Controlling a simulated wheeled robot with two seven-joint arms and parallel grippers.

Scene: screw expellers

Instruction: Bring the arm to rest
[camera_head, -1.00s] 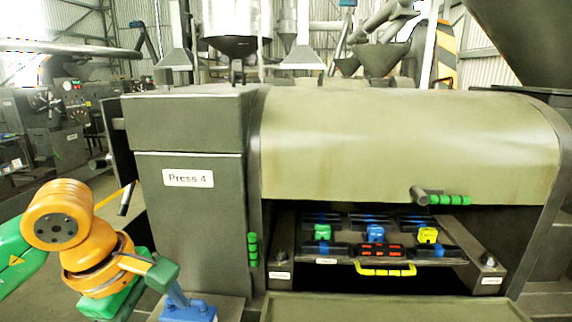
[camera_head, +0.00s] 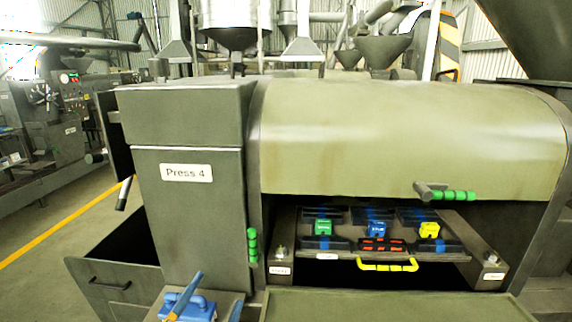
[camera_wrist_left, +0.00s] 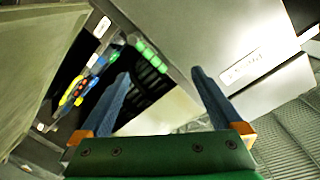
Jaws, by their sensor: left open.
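My left gripper (camera_head: 219,288) shows only by its blue fingers at the bottom edge of the head view, left of centre; the rest of that arm is out of frame. In the left wrist view the gripper (camera_wrist_left: 161,74) is open, its blue fingers wide apart with nothing between them. It is in front of the grey press (camera_head: 190,215) labelled "Press 4". My right gripper is not in view.
A tray with a yellow handle (camera_head: 388,267) holds green, blue and yellow pieces under the raised-looking hood (camera_head: 410,135). A green-gripped lever (camera_head: 453,195) sticks out of the hood. An open drawer (camera_head: 110,285) juts out at left. Floor (camera_head: 60,215) beyond it is clear.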

